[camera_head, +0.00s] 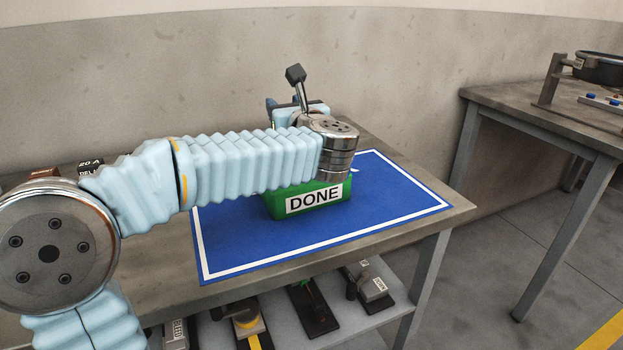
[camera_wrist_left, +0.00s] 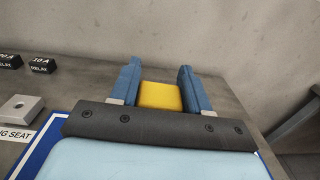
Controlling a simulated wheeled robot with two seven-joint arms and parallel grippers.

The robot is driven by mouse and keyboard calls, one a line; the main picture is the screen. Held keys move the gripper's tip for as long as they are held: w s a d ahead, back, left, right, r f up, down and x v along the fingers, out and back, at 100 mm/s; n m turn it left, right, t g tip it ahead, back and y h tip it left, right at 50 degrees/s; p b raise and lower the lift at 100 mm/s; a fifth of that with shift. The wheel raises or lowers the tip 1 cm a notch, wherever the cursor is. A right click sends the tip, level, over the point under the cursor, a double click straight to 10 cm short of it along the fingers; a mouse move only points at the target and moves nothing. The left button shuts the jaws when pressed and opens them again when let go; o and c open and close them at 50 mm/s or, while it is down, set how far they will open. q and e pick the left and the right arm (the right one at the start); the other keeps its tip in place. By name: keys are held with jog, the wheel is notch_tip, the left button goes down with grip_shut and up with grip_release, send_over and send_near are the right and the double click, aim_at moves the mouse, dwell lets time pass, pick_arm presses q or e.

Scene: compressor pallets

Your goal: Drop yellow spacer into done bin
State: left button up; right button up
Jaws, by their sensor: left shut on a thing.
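The green done bin (camera_head: 277,207), with a white DONE label on its front, stands on the blue mat. My left arm passes in front of it and hides its top and inside. In the head view, my left gripper (camera_head: 272,106) is mostly hidden behind the wrist, with only a bit of blue finger showing. In the left wrist view, the blue fingers of the left gripper (camera_wrist_left: 158,76) are shut on the yellow spacer (camera_wrist_left: 160,96). The bin does not show in that view, so the spacer's place relative to it is unclear. My right gripper is out of view.
The blue mat (camera_head: 395,205) with a white border lies on a grey workbench (camera_head: 165,285) against the wall. A shelf (camera_head: 345,317) below holds several parts. A second table (camera_head: 530,110) stands at right. Small black blocks (camera_wrist_left: 42,66) and a grey block (camera_wrist_left: 20,107) sit at left.

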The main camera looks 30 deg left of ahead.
pick_arm(q)
jog(key=shift+f+b, duration=0.8)
jog(key=shift+f, duration=1.35)
jog(key=o, duration=1.1)
jog(key=shift+o, duration=0.2)
jog(key=b+v, duration=0.3)
jog(key=v, duration=1)
jog(key=shift+s+d, duration=0.2)
jog(key=shift+s, duration=0.15)
